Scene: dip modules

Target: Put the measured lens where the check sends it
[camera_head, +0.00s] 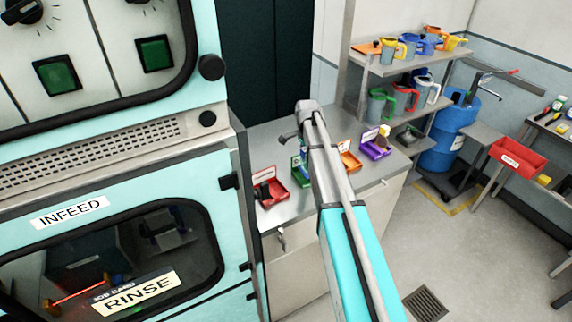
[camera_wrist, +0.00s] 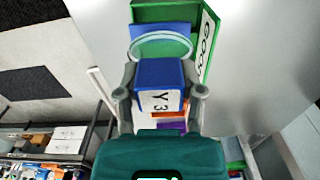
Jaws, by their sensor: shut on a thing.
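In the wrist view my gripper (camera_wrist: 161,88) is shut on a blue block (camera_wrist: 160,72) marked "Y 3". A clear round lens (camera_wrist: 162,47) with a pale rim shows just beyond the block and seems joined to it. Beyond the lens is a green tray (camera_wrist: 168,12) with a white label that reads like "GOOD". The lens overlaps the tray in the picture; I cannot tell its height above it. In the head view the green tray (camera_head: 296,172) is on the counter, partly behind my arm. My gripper and the lens are hidden there.
On the counter (camera_head: 262,150) also stand a red tray (camera_head: 278,192), an orange tray (camera_head: 349,161) and a purple tray (camera_head: 374,151). The teal machine (camera_head: 125,205) labelled "INFEED", with a "RINSE" job card, stands at left. Shelves of jugs and a blue barrel (camera_head: 447,145) are at right.

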